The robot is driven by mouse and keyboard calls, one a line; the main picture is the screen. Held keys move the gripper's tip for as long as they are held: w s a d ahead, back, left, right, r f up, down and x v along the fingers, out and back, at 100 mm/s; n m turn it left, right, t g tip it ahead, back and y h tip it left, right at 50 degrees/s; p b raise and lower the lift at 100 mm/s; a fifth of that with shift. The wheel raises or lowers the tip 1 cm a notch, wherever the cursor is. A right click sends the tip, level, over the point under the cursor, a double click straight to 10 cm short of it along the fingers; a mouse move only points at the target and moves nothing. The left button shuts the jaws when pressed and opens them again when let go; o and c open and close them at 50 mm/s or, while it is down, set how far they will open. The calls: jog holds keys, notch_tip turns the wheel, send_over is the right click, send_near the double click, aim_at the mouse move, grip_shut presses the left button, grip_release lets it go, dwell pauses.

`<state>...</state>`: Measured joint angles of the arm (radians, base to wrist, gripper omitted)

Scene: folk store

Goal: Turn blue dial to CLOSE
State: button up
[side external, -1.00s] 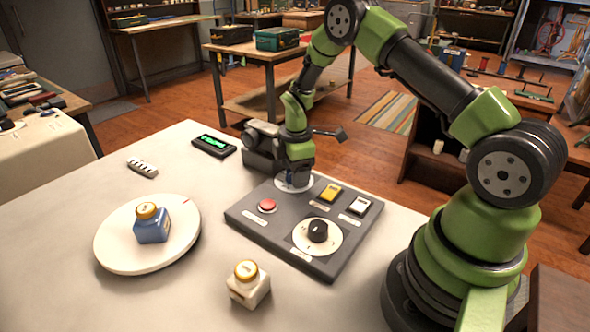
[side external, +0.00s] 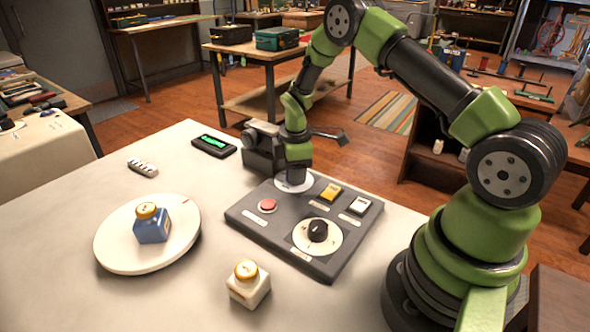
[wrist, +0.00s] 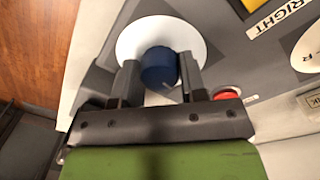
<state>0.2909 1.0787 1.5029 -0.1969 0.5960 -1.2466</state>
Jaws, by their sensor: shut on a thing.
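The blue dial (wrist: 158,68) is a round knob on a white disc (wrist: 204,45), set on the dark grey control panel (side external: 268,233). In the wrist view the fingers of my gripper (wrist: 160,76) stand on either side of the dial and are shut on it. A pointer mark shows faintly at its lower edge; I cannot read any CLOSE label. In the side external view my gripper (side external: 294,172) points down over the dial at the panel's far corner and hides it. Part of the white disc shows below.
The panel also holds a red button (side external: 268,205), a yellow switch (side external: 331,192), a white switch (side external: 359,205) and a black dial (side external: 317,231).

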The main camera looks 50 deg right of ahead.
jog(key=m, duration=0.9)
jog(key=shift+a, duration=0.1)
jog(key=m, duration=0.4)
jog(key=shift+m+g, duration=0.3)
jog(key=shift+m, duration=2.2)
jog(key=o, duration=0.9)
jog(key=shift+o, duration=0.2)
notch_tip(320, 180, up, 10)
jog(key=shift+w+a, duration=0.25)
